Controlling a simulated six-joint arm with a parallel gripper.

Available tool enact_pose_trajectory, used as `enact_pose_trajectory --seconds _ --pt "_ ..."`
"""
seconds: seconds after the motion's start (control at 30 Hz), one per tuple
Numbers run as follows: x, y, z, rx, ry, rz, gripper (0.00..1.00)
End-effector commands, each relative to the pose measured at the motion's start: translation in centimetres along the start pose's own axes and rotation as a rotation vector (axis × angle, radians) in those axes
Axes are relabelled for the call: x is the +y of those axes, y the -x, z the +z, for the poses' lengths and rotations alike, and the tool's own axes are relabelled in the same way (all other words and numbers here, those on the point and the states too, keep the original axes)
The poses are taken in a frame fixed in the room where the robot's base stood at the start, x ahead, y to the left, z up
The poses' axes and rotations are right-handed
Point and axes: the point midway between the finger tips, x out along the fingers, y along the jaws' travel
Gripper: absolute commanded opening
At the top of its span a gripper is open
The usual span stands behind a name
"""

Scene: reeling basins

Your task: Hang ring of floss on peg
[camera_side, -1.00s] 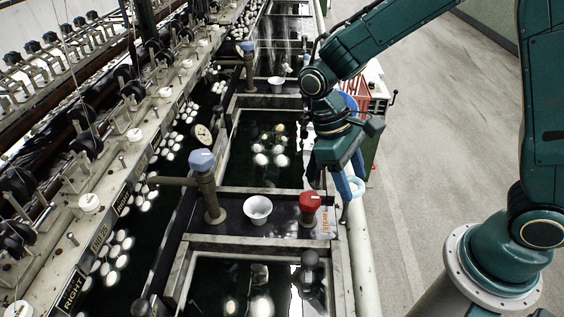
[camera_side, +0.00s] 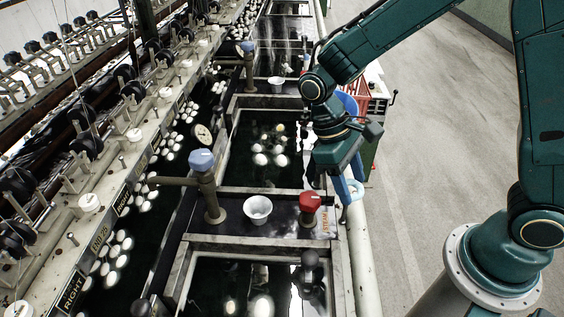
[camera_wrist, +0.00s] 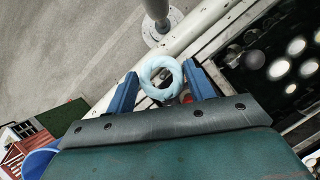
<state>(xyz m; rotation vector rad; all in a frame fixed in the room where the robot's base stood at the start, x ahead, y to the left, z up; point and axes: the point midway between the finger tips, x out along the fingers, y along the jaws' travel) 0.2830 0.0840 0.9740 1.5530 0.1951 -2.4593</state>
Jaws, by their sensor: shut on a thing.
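The ring of floss (camera_side: 356,189) is a small pale blue loop beside the basin's right edge in the side view. It also shows between my two blue fingers in the wrist view (camera_wrist: 148,83), near the fingertips. My gripper (camera_side: 349,190) is shut on the ring and points down above the edge pipe. In the wrist view my gripper (camera_wrist: 162,75) has a finger on each side of the ring. A short grey post (camera_side: 344,214), possibly the peg, shows just below the ring. A grey post with a round base (camera_wrist: 157,10) stands beyond the ring; I cannot tell if it is the same post.
A red valve knob (camera_side: 310,202), a white cup (camera_side: 257,209) and a blue-topped valve (camera_side: 202,160) stand left of my gripper. Dark basins hold floating white cocoons (camera_side: 261,159). A red crate (camera_side: 358,90) stands behind.

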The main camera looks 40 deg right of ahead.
Motion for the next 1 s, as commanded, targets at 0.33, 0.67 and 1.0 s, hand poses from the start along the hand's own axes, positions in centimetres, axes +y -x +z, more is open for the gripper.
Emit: enact_pose_trajectory --seconds 0.33,0.67,1.0 --pt "0.0 -0.9 -0.4 -0.001 0.000 0.000 0.42" --pt "0.0 -1.8 -0.8 -0.001 0.000 0.000 0.42" --pt "0.0 -2.6 -1.2 -0.002 0.000 0.000 0.42"
